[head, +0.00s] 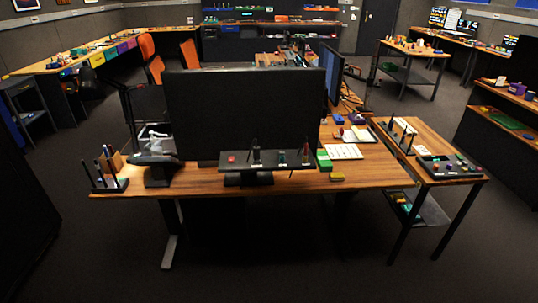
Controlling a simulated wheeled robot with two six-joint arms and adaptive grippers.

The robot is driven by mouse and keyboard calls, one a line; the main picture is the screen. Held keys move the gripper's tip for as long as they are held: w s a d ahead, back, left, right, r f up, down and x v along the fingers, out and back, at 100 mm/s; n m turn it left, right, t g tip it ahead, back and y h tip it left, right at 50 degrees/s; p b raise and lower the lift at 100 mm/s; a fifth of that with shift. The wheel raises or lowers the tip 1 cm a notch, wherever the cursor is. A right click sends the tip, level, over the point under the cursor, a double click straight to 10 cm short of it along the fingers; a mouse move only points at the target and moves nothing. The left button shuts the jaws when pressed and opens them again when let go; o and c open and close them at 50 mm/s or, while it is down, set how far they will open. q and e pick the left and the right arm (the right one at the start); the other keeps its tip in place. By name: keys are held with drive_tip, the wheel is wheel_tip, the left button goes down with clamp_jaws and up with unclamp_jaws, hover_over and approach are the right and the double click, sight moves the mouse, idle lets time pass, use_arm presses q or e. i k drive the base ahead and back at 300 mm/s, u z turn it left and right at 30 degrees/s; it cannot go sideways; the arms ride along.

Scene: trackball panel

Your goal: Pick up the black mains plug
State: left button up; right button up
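I cannot make out a black mains plug; the objects on the furniture are too small and dark to tell. The nearest furniture is a wooden desk (375,178) with a large black monitor (245,110) seen from behind. A dark shelf or panel (290,167) with small upright items stands at the desk's front edge, below the monitor. A side table (440,135) to the right carries a dark tray (450,168) with small coloured parts. Neither of my grippers shows in the head view.
A black rack (108,184) with upright posts sits at the desk's left front corner. Open dark floor (270,265) lies in front. Shelves stand at the far right.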

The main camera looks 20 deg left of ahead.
sight(257, 150)
drive_tip(key=z, duration=0.65)
drive_tip(key=i, duration=1.8)
drive_tip(key=u, duration=0.65)
